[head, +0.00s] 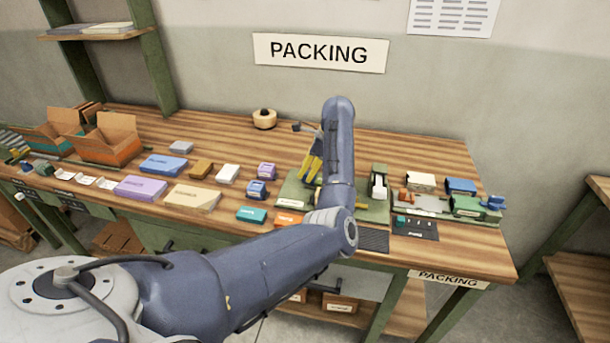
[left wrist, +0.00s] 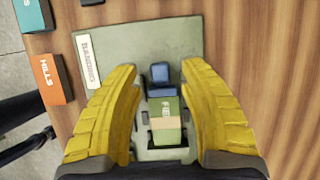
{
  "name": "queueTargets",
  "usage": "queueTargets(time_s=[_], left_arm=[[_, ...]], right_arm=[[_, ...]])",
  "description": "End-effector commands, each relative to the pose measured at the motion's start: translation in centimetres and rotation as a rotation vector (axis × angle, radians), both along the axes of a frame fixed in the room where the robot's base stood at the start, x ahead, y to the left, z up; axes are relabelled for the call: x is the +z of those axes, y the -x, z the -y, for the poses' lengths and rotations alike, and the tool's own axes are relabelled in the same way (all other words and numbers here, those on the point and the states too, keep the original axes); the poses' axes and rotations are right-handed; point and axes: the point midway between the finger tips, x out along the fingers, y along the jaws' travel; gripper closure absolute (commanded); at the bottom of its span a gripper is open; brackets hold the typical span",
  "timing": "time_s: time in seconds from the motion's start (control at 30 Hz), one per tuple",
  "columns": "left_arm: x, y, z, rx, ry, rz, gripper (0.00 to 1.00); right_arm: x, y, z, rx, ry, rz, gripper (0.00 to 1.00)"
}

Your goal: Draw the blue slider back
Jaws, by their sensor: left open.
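In the left wrist view a blue slider (left wrist: 158,74) with a raised block sits on a green base plate (left wrist: 185,35). A green block with a tan band (left wrist: 166,122) lies just below it in that view. My left gripper (left wrist: 157,68) has its yellow fingers spread wide, one on each side of the blue piece, with gaps between. In the head view the left gripper (head: 312,166) is over the green plate (head: 292,190), and my arm hides the blue piece there. My right gripper is in neither view.
An orange box (left wrist: 50,79) lies beside the plate; a teal box (head: 252,214) is farther left. Several boxes cover the bench's left half.

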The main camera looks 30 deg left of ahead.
Motion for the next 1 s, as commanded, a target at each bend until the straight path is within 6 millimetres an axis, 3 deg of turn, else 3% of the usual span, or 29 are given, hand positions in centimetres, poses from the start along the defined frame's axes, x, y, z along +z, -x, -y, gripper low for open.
queueTargets(time_s=[0.3,0.7,1.0], left_arm=[[-2.1,0.3,-0.8,0.0,-0.001,0.0,0.58],[-2.4,0.3,-0.9,0.0,0.0,0.0,0.58],[-2.3,0.3,-0.9,0.0,0.0,0.0,0.93]], right_arm=[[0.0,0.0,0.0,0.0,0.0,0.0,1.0],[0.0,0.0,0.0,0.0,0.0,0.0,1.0],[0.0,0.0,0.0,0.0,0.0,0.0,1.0]])
